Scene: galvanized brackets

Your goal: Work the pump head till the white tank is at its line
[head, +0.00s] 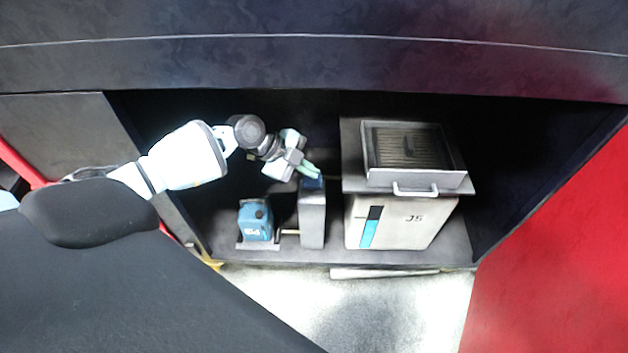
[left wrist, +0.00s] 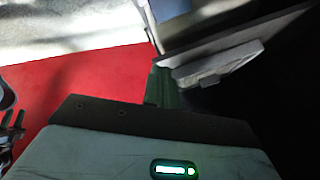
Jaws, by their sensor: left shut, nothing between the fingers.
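The white tank (head: 420,222), marked "J5", stands inside the dark bay. Its sight strip (head: 369,234) shows blue in the lower part and dark above, and a short dark mark lies beside it near the top of the blue. The grey pump body (head: 312,222) stands left of the tank, with a blue pump head (head: 312,184) on top. My left gripper (head: 313,173) is shut and empty, its green fingertips at or just above the pump head; I cannot tell whether they touch. Its green fingers (left wrist: 162,86) show in the left wrist view. My right gripper is out of view.
A blue canister (head: 255,222) sits on a small tray left of the pump, with a thin pipe (head: 290,232) between them. A grey drawer-like tray with a handle (head: 415,188) sits above the tank. The bay's right side is empty; a red panel (head: 560,240) borders it.

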